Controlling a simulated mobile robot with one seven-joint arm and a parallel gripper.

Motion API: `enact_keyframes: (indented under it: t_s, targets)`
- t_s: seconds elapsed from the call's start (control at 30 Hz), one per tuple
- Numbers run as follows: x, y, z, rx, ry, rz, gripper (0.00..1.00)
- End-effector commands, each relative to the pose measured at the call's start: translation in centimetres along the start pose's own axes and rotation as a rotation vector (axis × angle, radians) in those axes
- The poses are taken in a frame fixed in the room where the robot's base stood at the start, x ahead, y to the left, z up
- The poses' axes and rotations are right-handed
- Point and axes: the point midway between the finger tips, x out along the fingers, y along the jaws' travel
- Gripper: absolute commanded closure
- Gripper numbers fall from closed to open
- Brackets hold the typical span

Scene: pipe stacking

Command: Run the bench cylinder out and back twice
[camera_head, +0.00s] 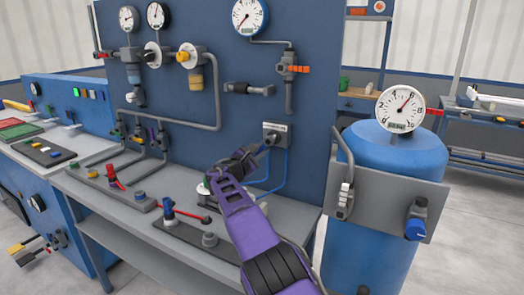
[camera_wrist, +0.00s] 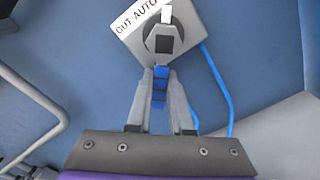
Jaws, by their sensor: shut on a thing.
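A small grey switch box (camera_head: 275,129) is fixed low on the blue panel, with blue hoses running down from it. My arm hides part of the bench.
The blue panel (camera_head: 225,110) carries gauges, valves and grey pipes. A blue tank (camera_head: 370,255) with a gauge (camera_head: 400,109) stands close on the right. A manifold with a red lever (camera_head: 113,178) sits on the bench's left. Open floor lies at the far right.

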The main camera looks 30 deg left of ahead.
Motion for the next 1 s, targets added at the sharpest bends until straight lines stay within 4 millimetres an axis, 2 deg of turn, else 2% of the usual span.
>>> enact_keyframes:
  t_s: [0.27,0.3,0.43,0.47,0.8,1.0]
  targets:
    - [0.0,0.1,0.0,0.004,0.002,0.002,1.0]
    - [0.0,0.1,0.0,0.004,0.002,0.002,0.78]
    - [0.0,0.1,0.0,0.003,0.001,0.002,0.54]
    - [0.0,0.1,0.0,0.003,0.001,0.002,0.51]
    - [-0.1,0.1,0.0,0.001,0.001,0.002,0.51]
    - [-1.2,0.4,-0.2,-0.002,0.003,0.005,0.51]
